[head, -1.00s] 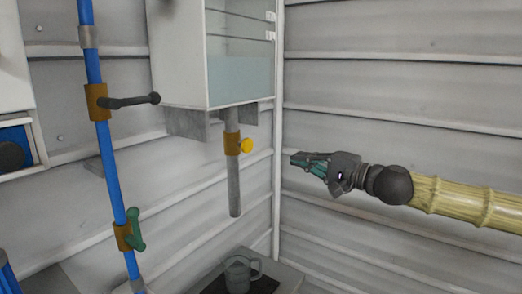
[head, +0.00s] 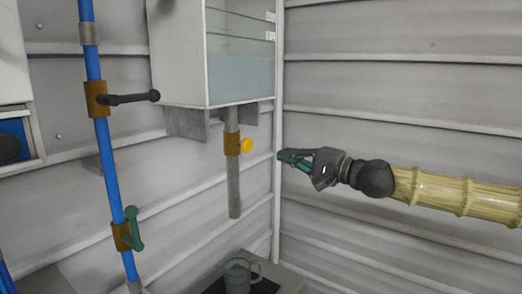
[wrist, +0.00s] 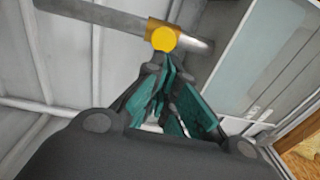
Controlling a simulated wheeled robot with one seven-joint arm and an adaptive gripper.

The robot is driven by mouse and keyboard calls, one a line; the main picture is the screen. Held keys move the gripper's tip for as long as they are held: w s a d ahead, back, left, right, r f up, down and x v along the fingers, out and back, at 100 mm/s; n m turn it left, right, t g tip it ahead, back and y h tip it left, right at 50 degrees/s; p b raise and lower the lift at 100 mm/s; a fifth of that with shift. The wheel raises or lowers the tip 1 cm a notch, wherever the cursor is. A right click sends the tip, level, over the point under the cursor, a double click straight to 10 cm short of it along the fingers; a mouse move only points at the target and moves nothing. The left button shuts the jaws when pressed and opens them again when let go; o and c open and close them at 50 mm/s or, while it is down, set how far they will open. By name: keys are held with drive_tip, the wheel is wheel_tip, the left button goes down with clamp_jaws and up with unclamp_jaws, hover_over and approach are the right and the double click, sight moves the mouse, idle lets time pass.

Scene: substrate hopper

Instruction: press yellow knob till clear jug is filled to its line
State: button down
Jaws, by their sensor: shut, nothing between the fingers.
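The yellow knob (head: 247,146) sticks out from a brass valve (head: 232,144) on the grey spout under the hopper. In the wrist view the knob (wrist: 164,39) is just beyond my fingertips. My gripper (head: 280,155), with green finger pads, is shut and empty. It is to the right of the knob in the head view, apart from it. The clear jug (head: 238,274) stands upright below the spout on a dark pad. I see no fill in it, and its line is too small to make out.
The hopper (head: 240,75) holds pale blue-grey material behind its clear front. A blue pipe (head: 106,150) at the left carries a black lever (head: 133,98) and a green handle (head: 136,229).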

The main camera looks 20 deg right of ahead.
sight(252, 145)
drive_tip(key=shift+p+x, duration=0.7)
drive_tip(key=shift+x, duration=3.9)
drive_tip(key=shift+w, duration=0.1)
